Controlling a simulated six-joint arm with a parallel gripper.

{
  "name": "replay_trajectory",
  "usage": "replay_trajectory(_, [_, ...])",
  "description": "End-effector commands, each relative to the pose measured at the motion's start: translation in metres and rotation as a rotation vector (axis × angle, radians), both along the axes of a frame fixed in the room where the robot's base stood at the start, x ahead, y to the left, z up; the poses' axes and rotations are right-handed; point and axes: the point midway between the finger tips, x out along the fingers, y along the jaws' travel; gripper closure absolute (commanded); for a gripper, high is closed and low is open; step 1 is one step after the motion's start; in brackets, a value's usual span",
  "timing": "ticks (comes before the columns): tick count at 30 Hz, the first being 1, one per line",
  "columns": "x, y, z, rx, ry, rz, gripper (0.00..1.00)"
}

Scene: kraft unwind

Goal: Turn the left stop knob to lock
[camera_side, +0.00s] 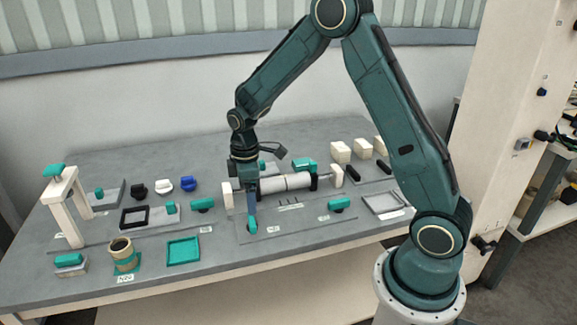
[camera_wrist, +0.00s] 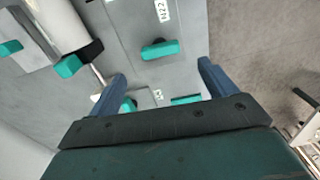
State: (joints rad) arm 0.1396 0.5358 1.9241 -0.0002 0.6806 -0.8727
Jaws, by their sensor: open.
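My gripper (camera_side: 251,211) is open and points down in front of the left end of the white roll (camera_side: 286,183). A teal knob (camera_side: 252,227) shows right at the fingertips in the side view, partly covered by a blue finger. In the wrist view my gripper (camera_wrist: 162,70) has its two fingers wide apart, and a teal bar-shaped knob (camera_wrist: 160,48) lies just past the tips, between them in the picture. I cannot tell whether a finger touches it. Another teal knob (camera_side: 339,204) stands at the right end of the grey plate.
A cream end block (camera_side: 227,197) stands close left of my gripper. Another teal knob (camera_side: 203,205) sits farther left. A teal tray (camera_side: 183,250), a cardboard core (camera_side: 122,252) and a cream arch (camera_side: 62,207) occupy the left side. The front of the grey plate (camera_side: 300,233) is mostly clear.

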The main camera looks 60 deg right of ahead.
Motion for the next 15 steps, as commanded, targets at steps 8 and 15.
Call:
replay_trajectory(8, [0.001,0.0,0.045,0.0,-0.004,0.0,0.16])
replay_trajectory(15, [0.0,0.0,0.063,0.0,-0.001,0.0,0.16])
